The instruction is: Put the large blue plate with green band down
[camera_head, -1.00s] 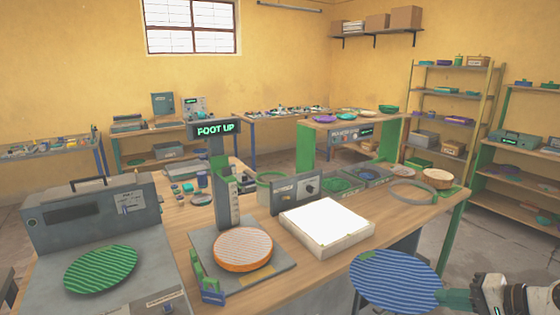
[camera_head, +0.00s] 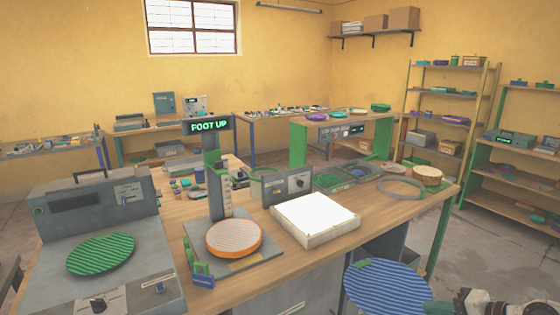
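The large blue plate (camera_head: 388,289) has fine pale stripes and a small green patch (camera_head: 365,263) at its upper left edge. It is low at the bottom right of the head view, in front of the bench, and its lower edge is cut off. My gripper (camera_head: 438,307) has green fingertips at the plate's right rim and appears shut on it. The fingertips are partly cut off by the frame. Nothing is visible directly supporting the plate from below.
A green plate (camera_head: 101,254) lies on the grey machine at left. An orange-rimmed plate (camera_head: 234,238) lies on the press base (camera_head: 255,263) under the "FOOT UP" sign (camera_head: 209,124). A lit white panel (camera_head: 314,217) and an empty ring (camera_head: 401,188) are on the bench (camera_head: 380,222).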

